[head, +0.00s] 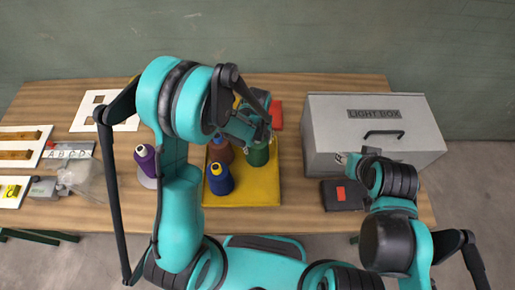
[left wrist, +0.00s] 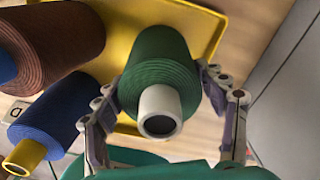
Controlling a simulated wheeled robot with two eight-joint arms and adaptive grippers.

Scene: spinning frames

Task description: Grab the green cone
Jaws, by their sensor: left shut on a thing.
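The green cone (head: 258,154) stands on the yellow tray (head: 262,192), partly hidden in the head view by my left arm. In the left wrist view the green cone (left wrist: 158,72) shows its pale core end toward the camera. My left gripper (head: 258,134) is at the cone's upper part, and in the left wrist view its two fingers (left wrist: 165,97) lie on either side of the cone, shut on it. My right gripper (head: 345,158) is at the front of the grey box, and its fingers are too small to judge.
A blue cone (head: 220,180) and a brown cone (head: 220,152) stand on the tray beside the green one. A purple cone (head: 146,160) stands left of the tray. The grey light box (head: 345,120) and a dark box with a red patch (head: 343,196) are at the right.

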